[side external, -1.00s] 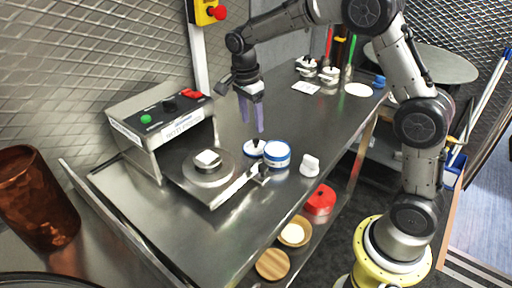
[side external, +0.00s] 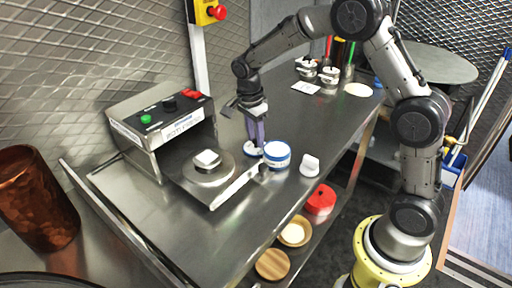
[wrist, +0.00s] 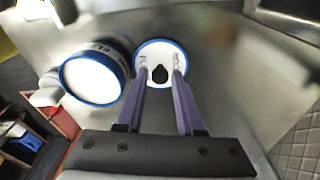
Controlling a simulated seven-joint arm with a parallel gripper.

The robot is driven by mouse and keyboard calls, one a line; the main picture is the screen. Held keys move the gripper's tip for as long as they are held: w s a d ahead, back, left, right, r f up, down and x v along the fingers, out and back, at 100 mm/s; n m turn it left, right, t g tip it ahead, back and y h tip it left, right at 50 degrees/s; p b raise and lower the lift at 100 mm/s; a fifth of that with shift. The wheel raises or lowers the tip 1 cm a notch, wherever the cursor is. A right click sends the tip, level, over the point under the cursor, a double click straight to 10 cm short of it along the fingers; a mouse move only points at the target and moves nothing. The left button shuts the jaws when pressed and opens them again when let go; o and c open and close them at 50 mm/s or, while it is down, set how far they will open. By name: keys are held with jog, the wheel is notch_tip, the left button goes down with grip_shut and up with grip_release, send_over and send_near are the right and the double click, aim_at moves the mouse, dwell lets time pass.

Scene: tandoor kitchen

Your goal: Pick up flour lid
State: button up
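The flour lid is a white disc with a blue rim and a black knob, seen in the wrist view (wrist: 160,48). It lies on the steel counter beside the flour tub. In the side view the lid (side external: 249,150) is partly hidden by my fingers. The flour tub (side external: 277,161) is round, white and blue, with white contents; it also shows in the wrist view (wrist: 92,78). My gripper (wrist: 161,72) is open, its purple fingers low over the lid, one on each side of the knob with gaps between. Whether the fingertips touch the lid cannot be told.
A machine with a round steel plate (side external: 185,170) and colored buttons stands left of the lid. A white object (side external: 310,165) sits right of the tub. Small metal containers (side external: 328,76) stand at the far end. The counter's middle is clear.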

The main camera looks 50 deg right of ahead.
aim_at(255, 140)
grip_shut()
jog(key=shift+r, duration=0.15)
jog(key=shift+r, duration=0.35)
notch_tip(255, 140, up, 8)
jog(key=s+r+m, duration=0.1)
jog(key=s+r, duration=0.2)
jog(key=s, duration=0.5)
jog(key=shift+a+f, duration=0.25)
jog(key=shift+f, duration=1.35)
jog(key=shift+a+f, duration=0.2)
jog(key=shift+f, duration=1.4)
